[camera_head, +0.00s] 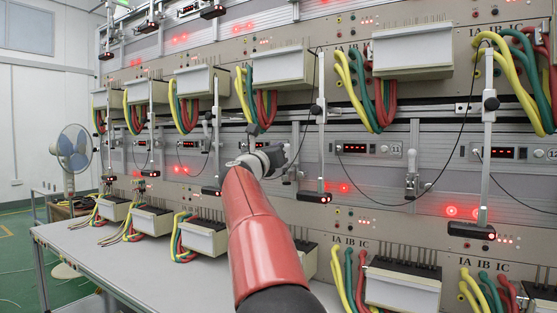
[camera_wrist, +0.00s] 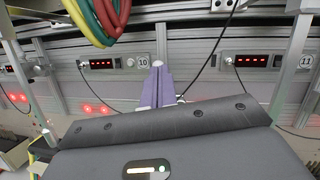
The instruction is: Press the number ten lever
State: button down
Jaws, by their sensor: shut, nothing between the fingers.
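The number 10 label (camera_wrist: 143,61) sits on the grey panel strip in the wrist view, beside a red-digit display (camera_wrist: 101,64). My gripper (camera_wrist: 157,68) shows there as closed purple-grey fingers pointing up at the panel, just right of and below this label. The number ten lever is not clearly visible behind the fingers, and I cannot tell whether they touch it. In the head view my gripper (camera_head: 276,155) is in front of the middle panel row, at the end of my red arm. It is shut and empty.
The number 11 label (camera_head: 396,151) and its metal lever (camera_head: 411,182) are to the right. Vertical posts (camera_head: 321,125) with black scanner heads stand in front of the panel. Meter boxes (camera_head: 402,284) with coloured cables line the bench (camera_head: 120,262). A fan (camera_head: 73,150) stands left.

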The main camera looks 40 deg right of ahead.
jog(key=s+a+r, duration=0.2)
jog(key=a+r, duration=0.2)
jog(key=a, duration=0.1)
jog(key=shift+s, duration=0.35)
jog(key=shift+a, duration=0.1)
jog(key=a+f+n+t+y, duration=0.3)
jog(key=a+n+t+y, duration=0.3)
jog(key=a+n, duration=0.5)
jog(key=a+f+n+t+y, duration=0.3)
jog(key=a+n+y, duration=0.6)
jog(key=n, duration=0.4)
jog(key=s+a+f+n+g+y, duration=0.25)
jog(key=s+a+f+n, duration=0.25)
jog(key=a+f+n, duration=0.4)
jog(key=s+a+f+n+g, duration=0.1)
jog(key=s+f+n+g, duration=0.4)
jog(key=s+f, duration=0.7)
jog(key=s+a+f+n+g+y, duration=0.1)
jog(key=s+f+n+g, duration=0.5)
jog(key=s+f, duration=0.6)
notch_tip(320, 180, down, 6)
jog(key=shift+a+r+n, duration=0.1)
jog(key=shift+a+n, duration=0.2)
jog(key=shift+n, duration=0.9)
jog(key=shift+s+d, duration=0.1)
